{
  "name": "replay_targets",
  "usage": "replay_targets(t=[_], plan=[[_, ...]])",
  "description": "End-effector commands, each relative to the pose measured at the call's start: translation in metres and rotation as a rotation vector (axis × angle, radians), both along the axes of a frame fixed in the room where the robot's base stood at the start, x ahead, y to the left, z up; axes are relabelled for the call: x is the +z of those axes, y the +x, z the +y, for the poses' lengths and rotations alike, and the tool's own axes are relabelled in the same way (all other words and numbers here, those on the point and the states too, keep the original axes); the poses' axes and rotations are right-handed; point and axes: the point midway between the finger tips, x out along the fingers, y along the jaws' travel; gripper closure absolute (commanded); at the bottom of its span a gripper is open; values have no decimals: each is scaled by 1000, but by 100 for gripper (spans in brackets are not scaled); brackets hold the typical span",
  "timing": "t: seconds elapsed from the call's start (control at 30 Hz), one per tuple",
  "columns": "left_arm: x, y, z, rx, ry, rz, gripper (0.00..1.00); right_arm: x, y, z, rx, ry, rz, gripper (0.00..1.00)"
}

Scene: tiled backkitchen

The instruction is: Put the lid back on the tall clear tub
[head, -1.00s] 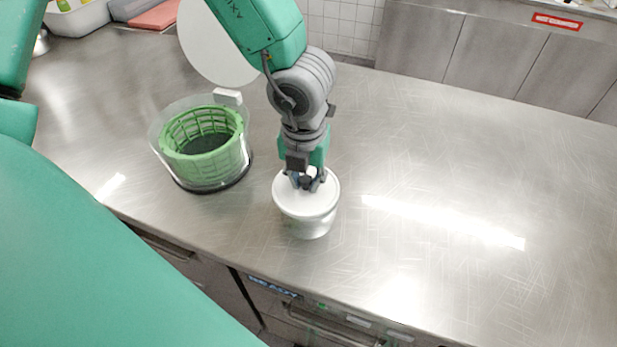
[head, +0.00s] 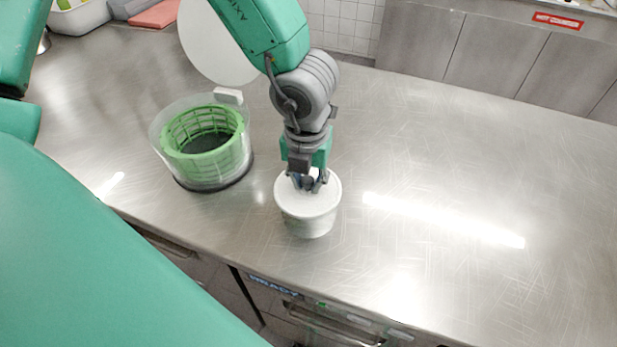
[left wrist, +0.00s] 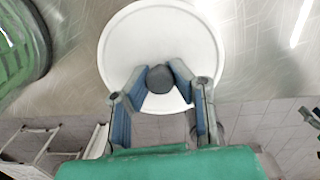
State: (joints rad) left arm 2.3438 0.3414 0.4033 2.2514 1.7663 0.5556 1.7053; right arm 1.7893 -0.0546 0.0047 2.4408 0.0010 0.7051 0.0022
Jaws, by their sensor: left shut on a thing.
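A round white lid (head: 308,205) with a dark grey knob (left wrist: 160,79) is at the top of the tall clear tub (head: 310,228), which stands upright on the steel counter. My left gripper (head: 309,184) points down and is shut on the lid's knob. In the left wrist view the fingers of the left gripper (left wrist: 160,75) close on the knob from both sides, with the white lid (left wrist: 125,45) around it. The lid hides the tub's mouth, and I cannot tell whether its rim is fully seated. My right gripper is not in view.
A clear container (head: 243,165) with a green basket (head: 200,160) stands left of the tub, a large white disc (head: 212,40) tilted up behind it. The counter (head: 470,150) is bare to the right. Its front edge lies near the tub.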

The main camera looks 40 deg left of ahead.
Motion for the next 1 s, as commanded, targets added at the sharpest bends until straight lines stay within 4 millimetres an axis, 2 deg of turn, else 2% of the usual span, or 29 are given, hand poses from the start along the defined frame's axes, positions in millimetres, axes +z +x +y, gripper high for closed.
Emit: replay_targets(t=[0.2,0.23,0.27,0.3,0.5,0.57,0.6,1.0], plan=[[0,0,0,0,0,0,100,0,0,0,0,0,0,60],[0,0,0,0,0,0,73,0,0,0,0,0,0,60],[0,0,0,0,0,0,62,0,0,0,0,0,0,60],[0,0,0,0,0,0,59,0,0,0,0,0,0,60],[0,0,0,0,0,0,59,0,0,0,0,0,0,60],[0,0,0,0,0,0,41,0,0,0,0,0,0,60],[0,0,0,0,0,0,38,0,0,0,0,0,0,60],[4,0,0,0,0,0,38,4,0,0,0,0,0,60]])
